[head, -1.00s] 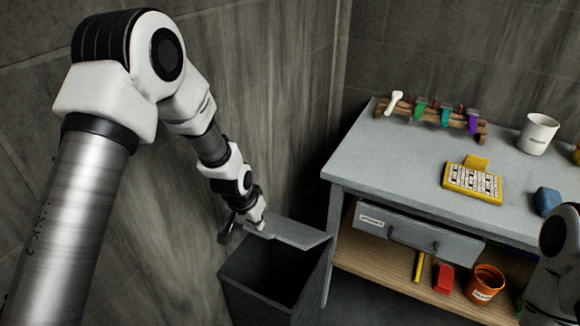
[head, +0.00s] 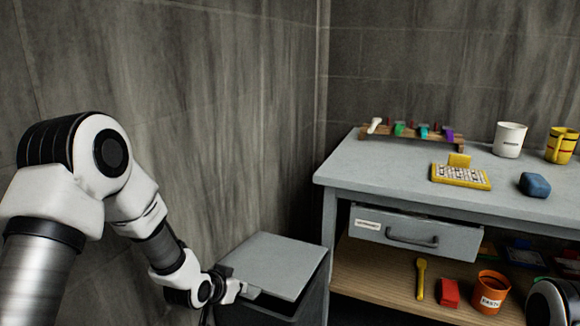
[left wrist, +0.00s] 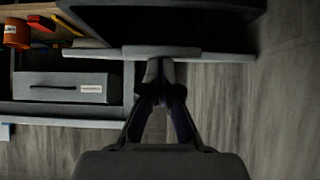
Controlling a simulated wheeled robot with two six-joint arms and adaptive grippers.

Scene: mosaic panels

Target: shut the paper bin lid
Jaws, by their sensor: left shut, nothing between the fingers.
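The paper bin (head: 314,304) is a dark grey box standing beside the bench. Its flat grey lid (head: 275,263) now lies over the top of the bin, with a dark gap below its near edge. My left gripper (head: 246,290) is at the lid's near-left edge, shut with nothing in it. In the left wrist view my closed fingertips (left wrist: 160,72) are at the thin lid edge (left wrist: 215,56), with the dark bin opening beyond. I cannot tell whether they touch it. My right gripper is out of view; only part of my right arm shows.
The shelf holds an orange pot (head: 490,292) and a red block (head: 449,293). A wall (head: 215,150) is close behind the bin.

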